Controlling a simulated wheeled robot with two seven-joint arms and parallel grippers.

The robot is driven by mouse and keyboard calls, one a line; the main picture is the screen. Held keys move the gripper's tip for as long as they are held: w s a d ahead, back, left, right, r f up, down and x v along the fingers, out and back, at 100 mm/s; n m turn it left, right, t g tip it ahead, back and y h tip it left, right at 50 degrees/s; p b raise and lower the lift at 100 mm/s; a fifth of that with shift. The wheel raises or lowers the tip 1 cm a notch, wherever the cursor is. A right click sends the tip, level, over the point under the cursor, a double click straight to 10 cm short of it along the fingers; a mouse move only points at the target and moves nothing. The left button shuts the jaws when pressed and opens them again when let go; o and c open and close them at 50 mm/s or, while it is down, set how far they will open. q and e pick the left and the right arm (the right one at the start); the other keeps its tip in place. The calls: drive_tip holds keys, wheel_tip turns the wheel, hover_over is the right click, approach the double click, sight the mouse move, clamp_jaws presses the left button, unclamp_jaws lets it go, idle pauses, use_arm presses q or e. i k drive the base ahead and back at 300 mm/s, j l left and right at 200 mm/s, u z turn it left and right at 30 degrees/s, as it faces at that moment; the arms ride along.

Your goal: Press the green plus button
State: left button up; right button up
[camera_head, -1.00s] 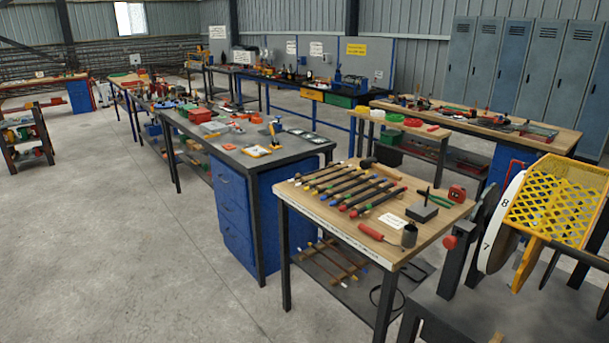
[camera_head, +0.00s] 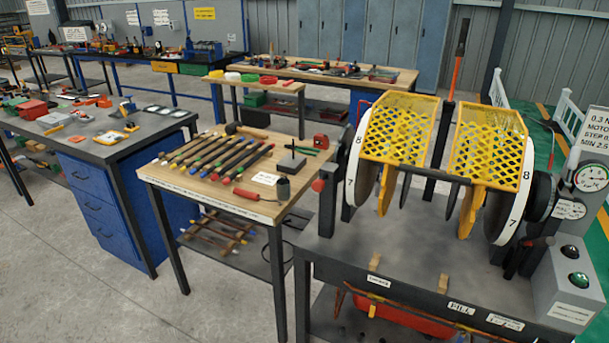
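A grey control box (camera_head: 566,290) stands at the lower right, on the right end of the machine bench. A green button (camera_head: 579,280) is on its sloped top face. A dark button with a pale top (camera_head: 569,252) sits just behind it. I cannot make out a plus mark on the green button. A white label is on the front of the box, too small to read. Neither of my grippers is in view.
The machine bench (camera_head: 420,262) carries yellow mesh guards (camera_head: 398,128) and white numbered discs. A gauge panel (camera_head: 590,176) stands behind the box. A wooden table (camera_head: 218,194) with several coloured-ended bars is to the left. Concrete floor is open at lower left.

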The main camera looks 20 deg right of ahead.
sight(580, 278)
drive_tip(key=z, duration=1.55)
